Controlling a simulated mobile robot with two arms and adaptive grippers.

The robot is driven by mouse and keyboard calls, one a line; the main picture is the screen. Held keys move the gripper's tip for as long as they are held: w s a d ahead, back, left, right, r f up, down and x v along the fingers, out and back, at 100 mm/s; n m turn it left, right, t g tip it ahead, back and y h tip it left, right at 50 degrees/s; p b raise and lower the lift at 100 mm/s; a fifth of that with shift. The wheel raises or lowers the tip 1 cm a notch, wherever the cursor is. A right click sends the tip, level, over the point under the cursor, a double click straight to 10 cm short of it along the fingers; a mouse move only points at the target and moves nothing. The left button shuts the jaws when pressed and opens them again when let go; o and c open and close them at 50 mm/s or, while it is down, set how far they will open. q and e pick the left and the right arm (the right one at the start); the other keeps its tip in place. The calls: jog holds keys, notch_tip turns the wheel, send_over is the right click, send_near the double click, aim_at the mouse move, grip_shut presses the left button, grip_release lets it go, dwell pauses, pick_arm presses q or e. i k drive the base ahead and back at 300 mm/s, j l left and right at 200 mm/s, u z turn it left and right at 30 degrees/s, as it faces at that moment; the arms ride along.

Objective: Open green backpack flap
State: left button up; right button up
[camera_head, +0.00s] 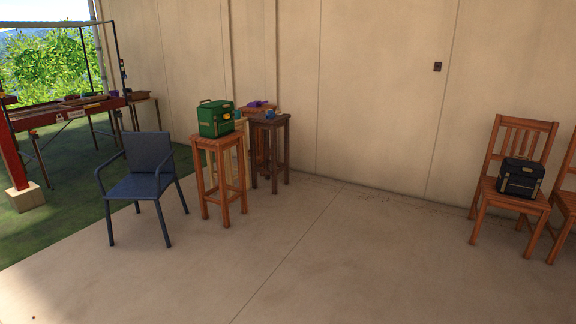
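A green backpack (215,119) stands upright on a wooden stool (217,142) left of the picture's middle, some way off across the floor. It is boxy, with a handle on top and yellowish details on its front. Its flap looks closed, though it is small at this distance. Neither of my grippers shows in the head view.
A dark blue armchair (149,166) stands left of the stool. More stools, one dark brown (269,122), stand just behind. A black backpack (521,177) sits on a wooden chair (499,205) at right. The concrete floor (330,255) in front is clear.

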aim_at(221, 107)
jog(key=i+z, duration=0.15)
jog(key=i, duration=1.95)
jog(key=i+u, duration=0.1)
jog(key=i, duration=0.95)
jog(key=i+l+u, duration=0.1)
jog(key=i, duration=0.9)
jog(key=i+l+u, duration=0.3)
jog(key=i+u, duration=0.2)
jog(key=i+l+u, duration=0.5)
jog(key=i+l, duration=0.05)
jog(key=i, duration=0.1)
